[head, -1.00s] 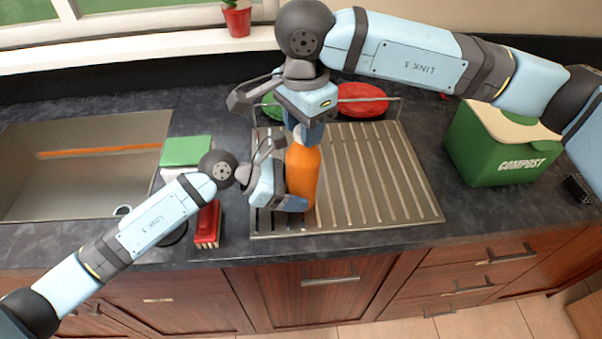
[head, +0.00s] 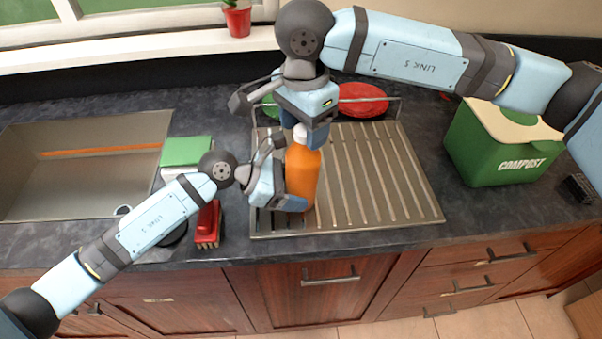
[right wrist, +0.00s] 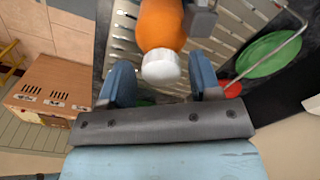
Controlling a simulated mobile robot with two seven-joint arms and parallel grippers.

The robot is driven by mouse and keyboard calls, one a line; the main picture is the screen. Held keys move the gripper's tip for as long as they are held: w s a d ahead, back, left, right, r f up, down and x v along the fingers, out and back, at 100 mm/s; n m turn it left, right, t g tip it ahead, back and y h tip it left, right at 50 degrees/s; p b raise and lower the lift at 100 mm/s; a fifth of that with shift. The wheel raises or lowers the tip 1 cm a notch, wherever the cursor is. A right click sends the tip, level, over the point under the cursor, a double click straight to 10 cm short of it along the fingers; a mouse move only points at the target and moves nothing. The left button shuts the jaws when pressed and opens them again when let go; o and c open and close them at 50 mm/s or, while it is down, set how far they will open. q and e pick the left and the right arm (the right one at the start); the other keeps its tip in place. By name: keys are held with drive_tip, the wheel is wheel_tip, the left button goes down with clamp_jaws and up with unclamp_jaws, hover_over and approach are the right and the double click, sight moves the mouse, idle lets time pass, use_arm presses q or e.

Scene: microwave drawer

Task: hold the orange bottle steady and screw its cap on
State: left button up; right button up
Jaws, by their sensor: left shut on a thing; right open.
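The orange bottle (head: 302,178) stands upright on the ribbed metal drainer. Its white cap (head: 300,134) sits on top of the neck; I cannot tell how tight it is. My left gripper (head: 290,192) is shut on the bottle's body from the left. My right gripper (head: 309,128) is just above the bottle, pointing down. In the right wrist view, the right gripper (right wrist: 162,80) is open, its blue fingers apart on either side of the cap (right wrist: 160,66), with gaps on both sides. The orange bottle (right wrist: 160,25) extends behind the cap there.
The metal drainer (head: 390,190) is bare to the right of the bottle. A red plate (head: 362,99) stands in the rack behind. A green compost bin (head: 500,150) is at right. A red brush (head: 207,225), a green-and-white sponge (head: 187,151) and the sink (head: 80,185) are at left.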

drive_tip(key=n, duration=0.5)
drive_tip(key=shift+n, duration=0.3)
drive_tip(key=n, duration=0.9)
drive_tip(key=shift+n, duration=0.3)
drive_tip(key=n, duration=0.5)
